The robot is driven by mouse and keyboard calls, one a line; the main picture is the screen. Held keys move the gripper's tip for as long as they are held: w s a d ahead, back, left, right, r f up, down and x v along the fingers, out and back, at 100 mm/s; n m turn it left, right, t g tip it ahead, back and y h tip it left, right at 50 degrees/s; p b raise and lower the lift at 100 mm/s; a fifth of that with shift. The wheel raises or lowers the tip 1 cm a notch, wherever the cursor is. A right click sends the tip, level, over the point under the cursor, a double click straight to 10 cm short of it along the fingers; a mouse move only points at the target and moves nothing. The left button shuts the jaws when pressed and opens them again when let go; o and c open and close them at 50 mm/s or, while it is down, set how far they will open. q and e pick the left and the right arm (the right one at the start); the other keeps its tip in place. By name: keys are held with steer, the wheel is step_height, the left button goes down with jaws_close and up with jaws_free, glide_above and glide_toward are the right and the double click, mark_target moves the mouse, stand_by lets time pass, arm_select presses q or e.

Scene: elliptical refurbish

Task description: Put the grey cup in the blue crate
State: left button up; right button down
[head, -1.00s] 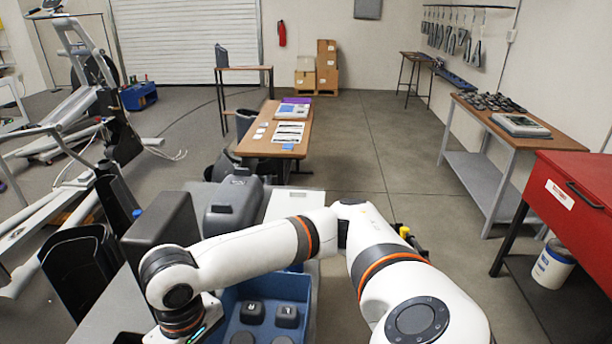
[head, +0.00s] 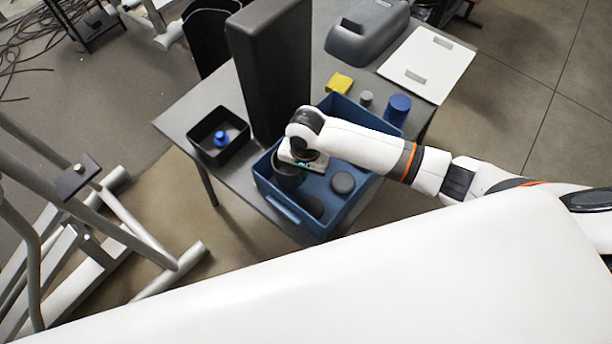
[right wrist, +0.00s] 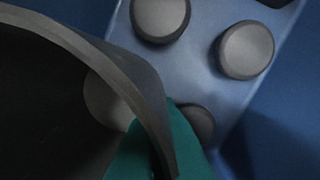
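The blue crate (head: 290,208) stands on the grey table in the head view. My right gripper (head: 304,164) is over the crate, reaching in from the right. The grey cup (head: 288,178), dark and round, shows just under it, within the crate's outline. In the right wrist view the cup (right wrist: 70,85) fills the left side, very close. Teal fingertips (right wrist: 160,150) lie on both sides of its rim, so the gripper appears shut on the cup wall. Whether the cup touches the crate floor is unclear. My left gripper is not in view.
Dark round pieces (head: 342,183) lie in the crate. Behind it are a yellow block (head: 340,83), a small grey cylinder (head: 366,98) and a blue container (head: 398,108). A tall dark box (head: 272,75) and a black tray (head: 217,136) stand to the left.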

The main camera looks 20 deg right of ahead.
step_height(320, 180, down, 3)
steer(key=shift+s+a+f, duration=0.1)
steer(key=shift+f, duration=0.05)
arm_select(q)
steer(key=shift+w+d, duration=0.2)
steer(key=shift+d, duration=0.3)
arm_select(e)
steer(key=shift+f, duration=0.2)
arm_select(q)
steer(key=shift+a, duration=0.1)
arm_select(e)
steer(key=shift+f, duration=0.15)
steer(key=c, duration=1.7)
jaws_free()
steer(key=r, duration=1.2)
steer(key=shift+s+d+r, duration=0.1)
steer(key=shift+d+r, duration=0.1)
steer(key=shift+d, duration=0.05)
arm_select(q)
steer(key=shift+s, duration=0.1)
